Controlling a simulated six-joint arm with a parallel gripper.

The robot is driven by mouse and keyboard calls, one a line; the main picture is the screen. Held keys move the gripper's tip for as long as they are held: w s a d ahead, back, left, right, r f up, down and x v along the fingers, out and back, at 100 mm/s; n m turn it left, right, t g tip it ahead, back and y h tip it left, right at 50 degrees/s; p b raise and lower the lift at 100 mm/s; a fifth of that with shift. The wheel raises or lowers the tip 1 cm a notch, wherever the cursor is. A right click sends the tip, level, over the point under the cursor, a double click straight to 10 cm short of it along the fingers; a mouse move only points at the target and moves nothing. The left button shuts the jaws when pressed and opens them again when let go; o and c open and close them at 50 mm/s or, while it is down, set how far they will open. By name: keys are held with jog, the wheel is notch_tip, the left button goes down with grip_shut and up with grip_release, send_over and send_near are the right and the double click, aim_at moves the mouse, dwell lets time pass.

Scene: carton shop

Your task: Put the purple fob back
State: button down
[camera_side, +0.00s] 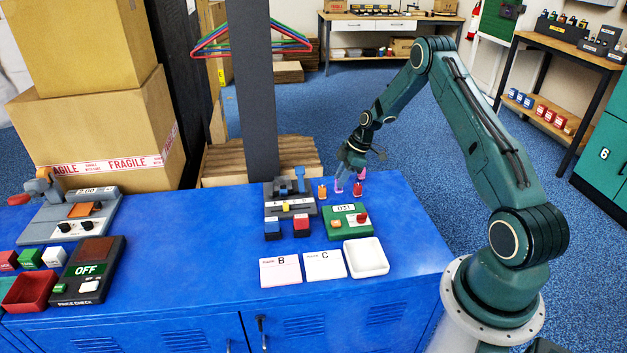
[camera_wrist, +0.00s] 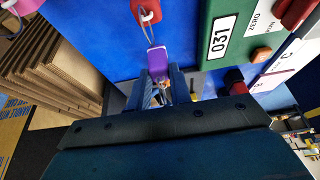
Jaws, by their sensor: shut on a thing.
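The purple fob (camera_wrist: 157,60) is between the fingertips of my gripper (camera_wrist: 164,84) in the wrist view, and the jaws are shut on it. A thin wire loop runs from the fob toward a red tag (camera_wrist: 147,10). In the side view my gripper (camera_side: 351,160) is low over the back right of the blue bench, behind the green box (camera_side: 347,222) marked 031. Small purple and pink patches show just below it, but are too small to tell apart. The green box also shows in the wrist view (camera_wrist: 213,60).
An orange fob (camera_side: 322,190) and a red fob (camera_side: 357,188) are nearby. Cards B (camera_side: 281,272) and C (camera_side: 325,265) and a white tray (camera_side: 348,262) lie in front. The bench's middle is clear.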

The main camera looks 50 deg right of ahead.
jog(key=shift+f, duration=0.95)
jog(key=shift+f, duration=0.1)
jog(key=c, duration=1.3)
grip_release()
jog(key=v, duration=1.2)
